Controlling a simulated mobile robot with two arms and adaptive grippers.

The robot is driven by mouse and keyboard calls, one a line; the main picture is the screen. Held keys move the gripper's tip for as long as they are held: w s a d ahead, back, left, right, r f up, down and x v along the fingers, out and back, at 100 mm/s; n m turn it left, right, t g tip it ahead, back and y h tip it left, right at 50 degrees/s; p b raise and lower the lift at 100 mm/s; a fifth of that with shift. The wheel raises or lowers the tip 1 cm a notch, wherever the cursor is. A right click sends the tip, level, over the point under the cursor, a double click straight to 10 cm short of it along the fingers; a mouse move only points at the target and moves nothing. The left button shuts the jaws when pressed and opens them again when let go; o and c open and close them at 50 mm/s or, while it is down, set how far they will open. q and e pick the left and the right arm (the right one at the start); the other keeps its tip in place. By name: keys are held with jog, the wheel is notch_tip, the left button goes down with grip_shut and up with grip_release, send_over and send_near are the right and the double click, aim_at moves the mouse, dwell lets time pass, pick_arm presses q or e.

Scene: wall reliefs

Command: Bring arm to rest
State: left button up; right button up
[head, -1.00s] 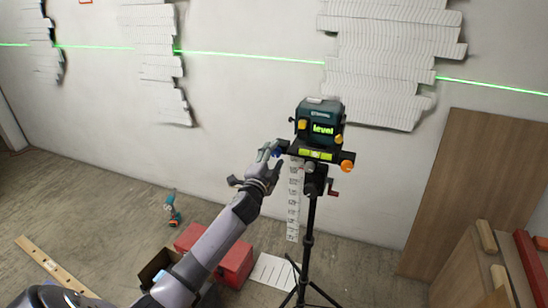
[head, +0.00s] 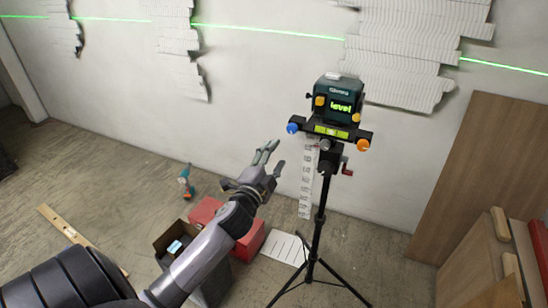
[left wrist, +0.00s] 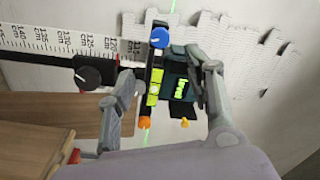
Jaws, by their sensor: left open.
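My left gripper (head: 272,160) is open and empty in the head view, left of and below the laser level, apart from it. The laser level (head: 339,100) sits on a tripod (head: 320,215), and its screen reads "level". A blue knob (head: 292,128) and an orange knob (head: 363,145) sit at the ends of its mount. In the left wrist view my left gripper's fingers (left wrist: 165,95) stand apart, with the level (left wrist: 178,84) showing between them, farther off. My right gripper is not in view.
A red toolbox (head: 250,240) and an open dark box (head: 178,238) stand on the floor below my arm. A drill (head: 186,182) and a wooden level (head: 70,230) lie to the left. Wooden boards (head: 480,170) lean at the right. White reliefs (head: 415,50) hang on the wall.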

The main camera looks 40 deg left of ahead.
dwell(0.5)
pick_arm(q)
jog(key=s+d+f+n+g+h, duration=0.1)
jog(key=s+f+g, duration=0.15)
jog(key=f, duration=1.05)
jog(key=s+d+f+n+g, duration=0.1)
jog(key=s+f+n+g, duration=0.15)
jog(key=f, duration=1.05)
jog(key=s+d+f+g+h, duration=0.1)
jog(key=s+d+f+g, duration=0.1)
jog(key=s+f, duration=0.45)
jog(key=s+d+f+g+h, duration=0.1)
jog(key=s+d+f+g, duration=0.15)
jog(key=f, duration=0.75)
jog(key=s+d+f+n+g, duration=0.1)
jog(key=s+d+f+g, duration=0.1)
jog(key=s+f, duration=0.4)
jog(key=s+d+f+n+g+h, duration=0.1)
jog(key=s+f, duration=0.6)
jog(key=s, duration=0.9)
jog(key=s+d+f+n+g+b, duration=0.1)
jog(key=s+d+f+g, duration=0.3)
jog(key=s, duration=0.8)
notch_tip(320, 180, down, 2)
jog(key=shift+d+f+n, duration=0.2)
jog(key=shift+d+n, duration=0.55)
jog(key=shift+d, duration=0.45)
